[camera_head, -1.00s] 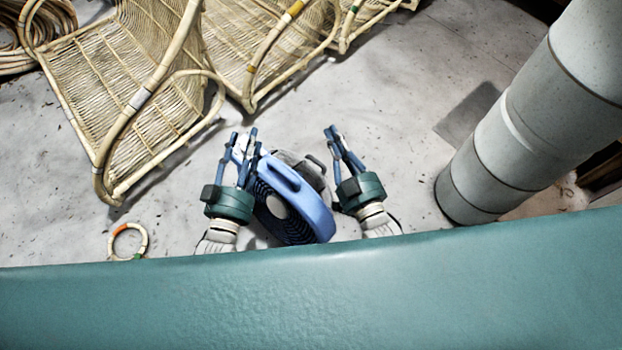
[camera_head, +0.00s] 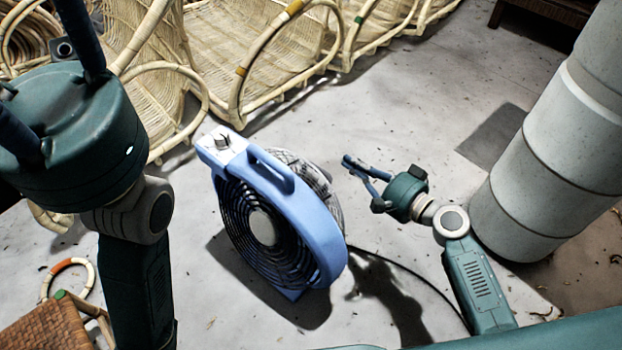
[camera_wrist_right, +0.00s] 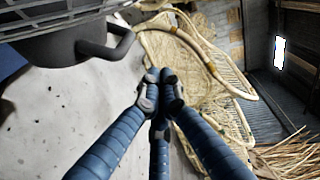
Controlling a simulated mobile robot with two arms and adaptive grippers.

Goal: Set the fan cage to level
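The blue fan (camera_head: 320,232) stands on the floor in the middle of the head view. Its dark round cage (camera_head: 262,228) faces the lower left; a carry handle and a pale box with a knob are at its top. My right gripper (camera_head: 352,166) is right of the fan, apart from it. In the right wrist view its fingers (camera_wrist_right: 160,85) meet with nothing seen between them, and the fan's grey back (camera_wrist_right: 75,45) with a handle is at upper left. My left gripper (camera_head: 50,92) is large and near the head camera, fingers spread, clear of the fan; its fingertips are partly cut off.
Rattan chairs (camera_head: 235,60) line the back. A thick grey column (camera_head: 555,150) stands at right. A dark cable (camera_head: 415,275) lies right of the fan. A rattan ring (camera_head: 68,265) and a woven brown seat (camera_head: 50,335) are at lower left. Floor shows free beyond the fan.

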